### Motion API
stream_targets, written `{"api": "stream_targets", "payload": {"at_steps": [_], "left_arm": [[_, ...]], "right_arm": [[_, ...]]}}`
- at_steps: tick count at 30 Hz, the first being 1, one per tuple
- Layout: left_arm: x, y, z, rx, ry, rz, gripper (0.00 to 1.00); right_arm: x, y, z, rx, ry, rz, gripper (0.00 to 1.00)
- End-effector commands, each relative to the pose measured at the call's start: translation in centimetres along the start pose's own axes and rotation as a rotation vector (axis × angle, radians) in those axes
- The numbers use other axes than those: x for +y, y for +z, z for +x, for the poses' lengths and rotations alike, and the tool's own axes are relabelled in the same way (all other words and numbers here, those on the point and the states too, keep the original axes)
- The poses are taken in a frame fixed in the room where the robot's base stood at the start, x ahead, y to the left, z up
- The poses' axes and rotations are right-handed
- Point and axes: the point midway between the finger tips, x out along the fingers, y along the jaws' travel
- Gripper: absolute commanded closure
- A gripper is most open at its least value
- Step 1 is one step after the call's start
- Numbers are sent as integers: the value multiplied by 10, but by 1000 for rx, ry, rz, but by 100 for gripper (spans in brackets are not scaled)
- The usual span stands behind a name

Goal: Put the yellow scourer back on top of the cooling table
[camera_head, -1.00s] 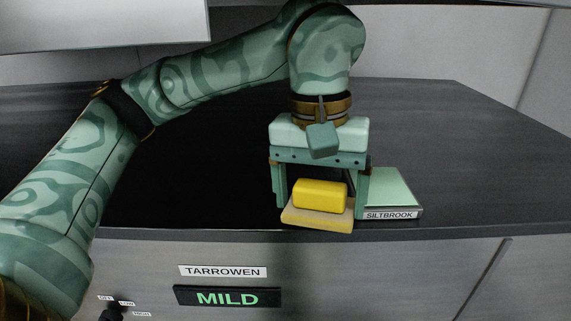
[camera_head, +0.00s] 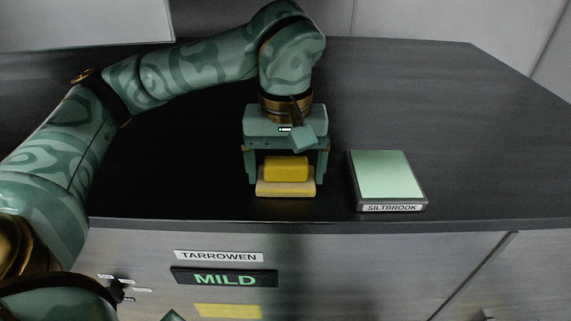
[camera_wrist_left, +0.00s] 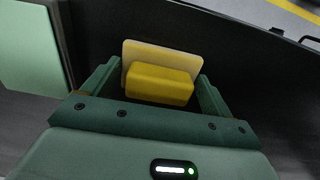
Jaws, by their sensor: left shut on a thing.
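The yellow scourer (camera_head: 286,168) is a yellow block with a paler, wider slab under it. My left gripper (camera_head: 286,180) points down and is shut on it, one finger on each side. They are over the front part of the dark cooling table top (camera_head: 450,120), left of the green pad. I cannot tell whether the slab touches the top or hangs just above it. In the left wrist view the scourer (camera_wrist_left: 160,84) sits between the fingers of the left gripper (camera_wrist_left: 157,75). My right gripper is not seen.
A pale green pad labelled SILTBROOK (camera_head: 387,178) lies on the top, to the right of the gripper. The table's front edge (camera_head: 480,226) is close, with TARROWEN (camera_head: 219,256) and MILD (camera_head: 224,279) signs below it. The top is clear at the right and behind.

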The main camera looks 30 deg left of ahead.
Motion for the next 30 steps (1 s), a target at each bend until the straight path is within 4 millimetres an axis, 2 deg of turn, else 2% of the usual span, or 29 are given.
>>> {"api": "stream_targets", "payload": {"at_steps": [4,5,6,13,17,30], "left_arm": [[0,1,3,-5,-6,1,39],[0,1,3,-5,-6,2,6],[0,1,3,-5,-6,2,0],[0,1,1,-4,-5,1,0],[0,0,-10,-1,-4,0,0],[0,0,-101,-1,-3,-1,0]], "right_arm": [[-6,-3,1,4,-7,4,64],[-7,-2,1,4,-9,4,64],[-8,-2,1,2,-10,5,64],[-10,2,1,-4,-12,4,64],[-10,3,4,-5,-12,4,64],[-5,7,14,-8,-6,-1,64]]}}
